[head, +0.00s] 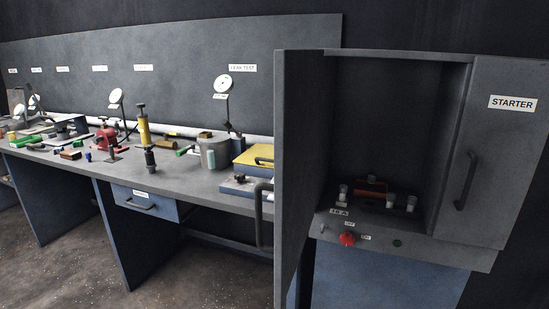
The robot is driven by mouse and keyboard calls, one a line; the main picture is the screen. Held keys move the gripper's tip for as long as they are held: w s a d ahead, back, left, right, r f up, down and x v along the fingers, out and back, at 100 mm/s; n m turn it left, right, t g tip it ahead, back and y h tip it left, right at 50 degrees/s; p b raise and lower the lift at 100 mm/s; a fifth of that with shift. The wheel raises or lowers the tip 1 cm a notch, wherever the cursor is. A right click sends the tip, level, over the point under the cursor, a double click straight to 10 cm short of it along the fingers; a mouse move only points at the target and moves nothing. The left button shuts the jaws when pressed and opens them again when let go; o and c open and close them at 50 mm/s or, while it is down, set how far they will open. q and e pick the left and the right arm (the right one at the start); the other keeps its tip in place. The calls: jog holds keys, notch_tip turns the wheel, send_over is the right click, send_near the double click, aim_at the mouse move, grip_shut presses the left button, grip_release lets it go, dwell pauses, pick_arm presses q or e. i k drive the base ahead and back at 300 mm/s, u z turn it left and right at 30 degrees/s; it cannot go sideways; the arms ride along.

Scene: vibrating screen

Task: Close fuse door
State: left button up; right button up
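The fuse door (302,150) is a tall dark grey panel on the left side of the starter cabinet. It stands open, swung out toward me, with a dark bar handle (262,215) at its left edge. The cabinet (400,120) is open behind it, and a reddish fuse (371,185) with pale end holders sits on its lower shelf. Neither of my grippers shows in the head view.
A red switch knob (347,239) and a green button (397,243) sit below the opening. A shut panel labelled STARTER (500,150) with a handle is at the right. A cluttered workbench (205,180) stands left of the door, above open floor (190,265).

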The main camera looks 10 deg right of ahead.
aim_at(297, 73)
jog(key=u, duration=1.05)
jog(key=i, duration=1.25)
jog(key=z, duration=4.2)
jog(key=k, duration=0.15)
jog(key=u, duration=0.3)
